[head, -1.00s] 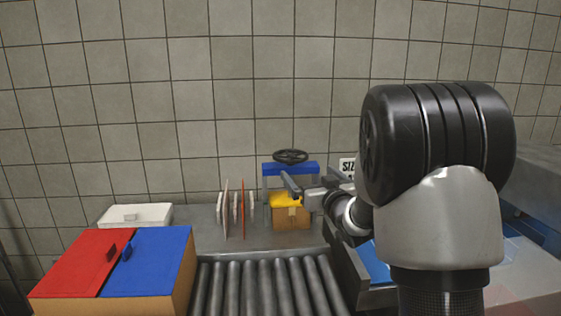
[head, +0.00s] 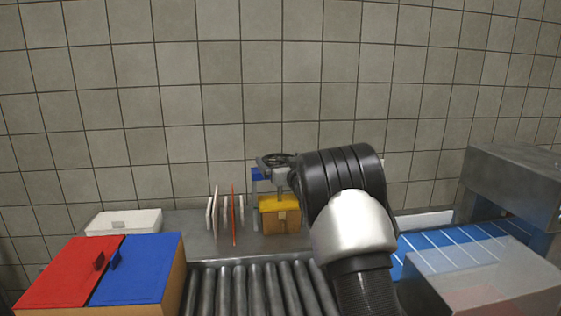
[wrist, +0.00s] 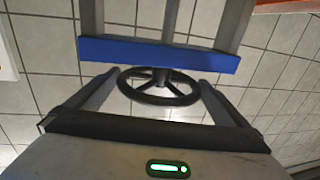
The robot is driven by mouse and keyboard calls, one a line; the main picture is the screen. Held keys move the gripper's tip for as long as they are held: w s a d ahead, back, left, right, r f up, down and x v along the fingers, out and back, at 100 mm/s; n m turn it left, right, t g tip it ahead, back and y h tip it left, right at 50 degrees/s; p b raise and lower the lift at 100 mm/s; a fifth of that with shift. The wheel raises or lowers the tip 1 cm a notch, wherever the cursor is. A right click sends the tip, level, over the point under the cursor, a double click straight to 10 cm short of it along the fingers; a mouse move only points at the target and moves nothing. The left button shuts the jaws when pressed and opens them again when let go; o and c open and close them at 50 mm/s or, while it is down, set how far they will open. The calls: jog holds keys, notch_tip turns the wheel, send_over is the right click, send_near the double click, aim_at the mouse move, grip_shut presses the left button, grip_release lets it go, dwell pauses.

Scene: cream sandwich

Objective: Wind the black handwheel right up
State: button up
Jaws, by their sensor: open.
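The black handwheel (head: 275,159) sits on top of a small press frame with a blue crossbar (head: 258,174). My gripper (wrist: 158,80) is open, with one finger on each side of the wheel. The fingers appear apart from the rim, with nothing gripped. In the head view my arm covers the right part of the press, and the fingertips are hard to make out. A yellow-topped box (head: 280,214) stands beneath the press.
Upright thin panels (head: 224,214) stand left of the press. Rollers (head: 250,288) lie in front. A red-and-blue-lidded box (head: 140,262) and a white box (head: 124,222) are at left. A blue belt (head: 450,250) and grey housing (head: 515,190) are at right.

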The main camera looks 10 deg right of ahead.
jog(key=shift+c, duration=0.3)
jog(key=c, duration=0.7)
jog(key=shift+r+p, duration=0.1)
jog(key=shift+p, duration=0.2)
jog(key=y+p, duration=0.1)
jog(key=n+y+p, duration=0.1)
jog(key=shift+d+r+g+p, duration=0.2)
jog(key=shift+d+g+p, duration=0.1)
jog(key=shift+p, duration=0.1)
jog(key=n+y+p, duration=0.2)
jog(key=p, duration=0.1)
jog(key=shift+w+g, duration=0.1)
jog(key=shift+g, duration=0.3)
jog(key=n+g+y+p, duration=0.1)
jog(key=n+y+p, duration=0.1)
jog(key=y, duration=0.1)
jog(key=n+g+y, duration=0.1)
jog(key=shift+f+g+p, duration=0.25)
jog(key=shift+g+p, duration=0.05)
jog(key=shift+p, duration=0.1)
jog(key=shift+n+g+y, duration=0.6)
jog(key=shift+y, duration=0.3)
jog(key=shift+n+g+y, duration=0.3)
jog(key=shift+g, duration=0.1)
